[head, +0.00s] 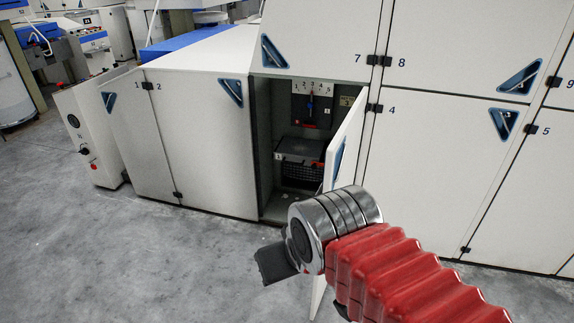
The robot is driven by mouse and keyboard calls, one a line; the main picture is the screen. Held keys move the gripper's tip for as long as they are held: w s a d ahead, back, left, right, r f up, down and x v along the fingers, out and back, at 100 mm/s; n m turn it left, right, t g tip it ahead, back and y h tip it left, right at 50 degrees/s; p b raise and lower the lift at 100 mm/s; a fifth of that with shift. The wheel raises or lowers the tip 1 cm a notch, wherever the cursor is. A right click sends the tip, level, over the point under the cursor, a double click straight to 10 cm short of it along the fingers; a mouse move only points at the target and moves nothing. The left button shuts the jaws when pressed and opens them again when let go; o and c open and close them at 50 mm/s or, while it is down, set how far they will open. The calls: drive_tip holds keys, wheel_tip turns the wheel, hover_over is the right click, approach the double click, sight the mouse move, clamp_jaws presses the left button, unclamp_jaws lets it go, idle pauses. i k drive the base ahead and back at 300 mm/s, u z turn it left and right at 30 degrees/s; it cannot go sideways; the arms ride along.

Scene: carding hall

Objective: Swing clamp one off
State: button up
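A label "1" (278,157) is at the left front of a dark plate (300,148) inside. A small red part (318,165) is at the plate's right front; I cannot tell whether it is clamp one's handle. My gripper (272,263) is outside, below and in front of the opening. Its dark end points left; its finger gap does not show. Nothing held is visible.
The compartment's door (347,140) stands open on the right, partly behind my arm. Closed white panels flank the opening. A dark mesh-like part (302,175) is below the plate. A control box (85,140) stands at left. Grey floor (130,260) is clear at lower left.

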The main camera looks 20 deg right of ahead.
sight(314, 164)
drive_tip(key=u, duration=0.3)
drive_tip(key=i, duration=1.85)
drive_tip(key=z, duration=0.75)
drive_tip(key=i, duration=0.65)
drive_tip(key=z, duration=0.4)
